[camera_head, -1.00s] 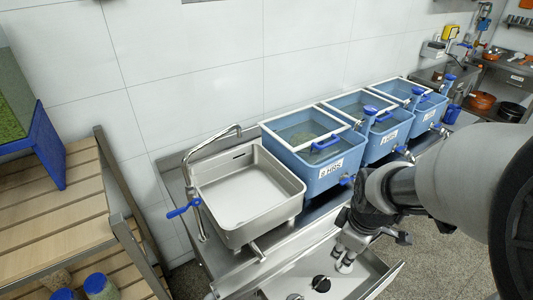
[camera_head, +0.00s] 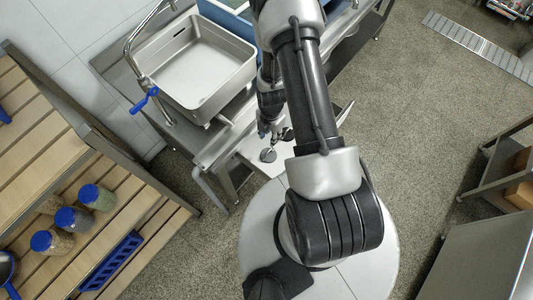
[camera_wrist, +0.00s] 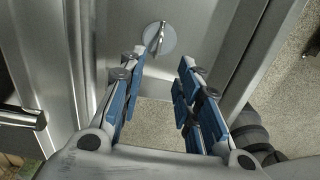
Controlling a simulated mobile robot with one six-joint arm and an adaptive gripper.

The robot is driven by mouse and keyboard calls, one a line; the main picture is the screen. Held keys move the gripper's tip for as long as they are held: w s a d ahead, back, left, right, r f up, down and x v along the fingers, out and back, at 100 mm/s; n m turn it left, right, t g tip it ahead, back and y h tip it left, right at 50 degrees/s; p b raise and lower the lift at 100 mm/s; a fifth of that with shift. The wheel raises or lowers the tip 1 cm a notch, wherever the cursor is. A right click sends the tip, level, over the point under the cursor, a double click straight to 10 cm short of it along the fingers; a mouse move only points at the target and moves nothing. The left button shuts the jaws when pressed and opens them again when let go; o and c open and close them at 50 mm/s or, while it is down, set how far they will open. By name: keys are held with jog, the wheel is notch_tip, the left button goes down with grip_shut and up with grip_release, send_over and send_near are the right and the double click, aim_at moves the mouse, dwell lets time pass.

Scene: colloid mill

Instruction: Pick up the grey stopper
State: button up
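A round grey stopper (camera_wrist: 160,38) with a small upright handle lies flat on the metal drawer floor, just beyond my fingertips in the wrist view. In the head view, a grey disc (camera_head: 268,155), seemingly this stopper, lies in the open drawer (camera_head: 249,146). My gripper (camera_wrist: 161,72) is open and empty, its two blue-padded fingers spread apart. The stopper is apart from both fingers, up the picture from the gap between them. In the head view my gripper (camera_head: 270,134) is above the drawer, close to the disc, partly hidden by my arm.
A steel sink (camera_head: 197,62) with a blue-handled tap stands behind the drawer. A slatted wooden shelf (camera_head: 45,135) with several blue-lidded jars is at the left. A dark round piece (camera_head: 287,134) shows beside my gripper.

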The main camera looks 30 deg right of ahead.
jog(key=b, duration=0.2)
send_over(269, 151)
jog(key=f, duration=0.8)
jog(key=shift+w+d+f, duration=0.15)
jog(key=shift+d, duration=0.05)
jog(key=f, duration=0.2)
jog(key=f+b, duration=0.1)
jog(key=f, duration=0.2)
jog(key=shift+a+f+b, duration=0.2)
jog(key=shift+f+b, duration=0.1)
jog(key=shift+f, duration=0.05)
jog(key=shift+c, duration=0.3)
grip_shut()
